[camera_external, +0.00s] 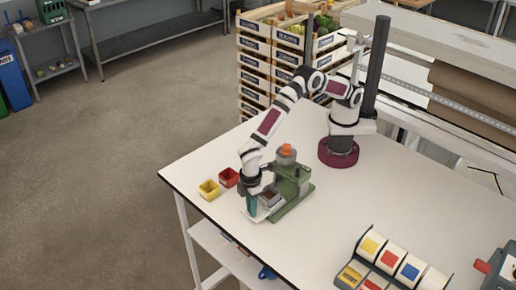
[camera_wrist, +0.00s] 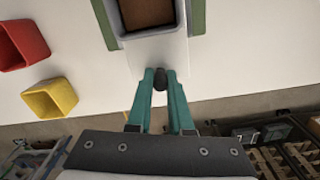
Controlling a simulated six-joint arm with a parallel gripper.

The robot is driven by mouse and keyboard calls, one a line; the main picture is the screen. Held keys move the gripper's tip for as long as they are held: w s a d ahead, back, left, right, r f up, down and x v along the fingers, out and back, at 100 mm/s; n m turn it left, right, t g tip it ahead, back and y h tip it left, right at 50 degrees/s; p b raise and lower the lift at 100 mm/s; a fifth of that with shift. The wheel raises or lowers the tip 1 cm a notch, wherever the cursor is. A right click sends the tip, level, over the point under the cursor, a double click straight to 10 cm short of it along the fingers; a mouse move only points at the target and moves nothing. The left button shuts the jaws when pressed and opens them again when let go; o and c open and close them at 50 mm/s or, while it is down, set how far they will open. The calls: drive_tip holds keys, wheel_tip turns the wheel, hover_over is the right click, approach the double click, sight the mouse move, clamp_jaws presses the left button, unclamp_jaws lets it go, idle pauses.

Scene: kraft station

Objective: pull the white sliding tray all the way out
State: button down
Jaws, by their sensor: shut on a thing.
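The white sliding tray (camera_wrist: 177,58) shows in the wrist view between the green rails of a small machine, its near end sticking out past them. A grey box (camera_wrist: 185,28) with brown contents sits on it. A dark knob (camera_wrist: 160,80) is at the tray's near end. My gripper (camera_wrist: 160,76) has teal fingers shut on this knob. In the external view my gripper (camera_external: 252,206) is at the front left end of the green machine (camera_external: 292,190), low over the table. The tray there is partly hidden by my gripper.
A red bin (camera_external: 229,177) and a yellow bin (camera_external: 209,189) stand left of the machine, near the table's edge. An orange knob (camera_external: 286,149) tops the machine. A rack of coloured label rolls (camera_external: 388,258) stands at the front right. The table (camera_external: 400,190) between is clear.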

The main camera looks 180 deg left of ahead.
drive_tip(key=c, duration=0.8)
unclamp_jaws()
drive_tip(key=shift+w+d, duration=0.1)
drive_tip(key=shift+w, duration=0.05)
wheel_tip(320, 180, up, 16)
drive_tip(key=shift+f, duration=0.1)
drive_tip(key=s+a+r+n, duration=0.2)
drive_tip(key=a+r, duration=0.2)
drive_tip(key=a, duration=0.8)
drive_tip(key=s+a+r+n, duration=0.1)
drive_tip(key=s+a+r, duration=0.15)
drive_tip(key=a, duration=1.05)
drive_tip(key=s+a+f+n, duration=0.1)
drive_tip(key=s+a, duration=0.3)
drive_tip(key=s, duration=0.1)
drive_tip(key=s+a+f+n+y, duration=0.1)
drive_tip(key=s+a+f, duration=0.1)
drive_tip(key=s+a, duration=0.3)
drive_tip(key=s+a+f+n, duration=0.1)
drive_tip(key=s+a, duration=0.4)
drive_tip(key=s, duration=0.2)
drive_tip(key=shift+s+f+y, duration=0.1)
drive_tip(key=shift+f+y, duration=0.1)
drive_tip(key=shift+y, duration=0.1)
